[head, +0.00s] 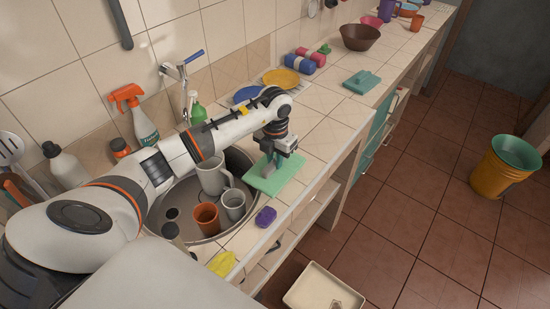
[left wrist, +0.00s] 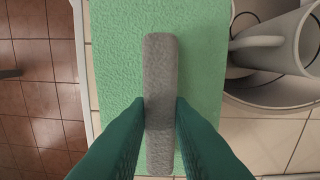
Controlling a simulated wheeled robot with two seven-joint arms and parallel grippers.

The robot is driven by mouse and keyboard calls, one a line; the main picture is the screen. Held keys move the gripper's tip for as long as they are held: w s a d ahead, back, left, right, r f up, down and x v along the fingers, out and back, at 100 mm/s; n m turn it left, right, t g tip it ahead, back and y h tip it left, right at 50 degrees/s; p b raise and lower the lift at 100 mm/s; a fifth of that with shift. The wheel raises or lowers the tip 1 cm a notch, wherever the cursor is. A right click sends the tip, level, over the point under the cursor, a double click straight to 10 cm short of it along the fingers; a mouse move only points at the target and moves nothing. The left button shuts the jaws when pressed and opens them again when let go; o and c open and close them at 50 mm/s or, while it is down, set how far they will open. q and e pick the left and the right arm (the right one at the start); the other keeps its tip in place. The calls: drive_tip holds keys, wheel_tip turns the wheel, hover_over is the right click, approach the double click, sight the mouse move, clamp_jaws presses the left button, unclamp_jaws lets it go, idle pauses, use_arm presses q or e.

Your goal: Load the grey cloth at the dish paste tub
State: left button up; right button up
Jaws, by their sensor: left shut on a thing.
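The grey cloth (left wrist: 160,95) is a folded, rough grey strip between the two dark green fingers of my left gripper (left wrist: 161,115) in the left wrist view. My left gripper (head: 270,157) is shut on it over the light green mat (head: 289,170), beside the sink. The cloth (head: 268,172) shows small below the fingers in the head view. I cannot tell whether it touches the mat. A small orange-topped container (head: 121,148) stands behind the sink; I cannot tell whether it is the dish paste tub. My right gripper is not in view.
The sink (head: 183,192) holds a grey jug (head: 212,178), an orange cup (head: 206,217) and a grey mug (head: 233,204). A purple sponge (head: 265,217) lies near the counter's front edge. An orange spray bottle (head: 144,126) stands by the wall. Counter tiles right of the mat are clear.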

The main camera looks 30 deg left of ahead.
sight(275, 161)
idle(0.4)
use_arm(q)
drive_tip(key=shift+r+p, duration=0.45)
drive_tip(key=shift+r, duration=0.05)
drive_tip(key=shift+r+p, duration=1.85)
drive_tip(key=shift+r, duration=1.15)
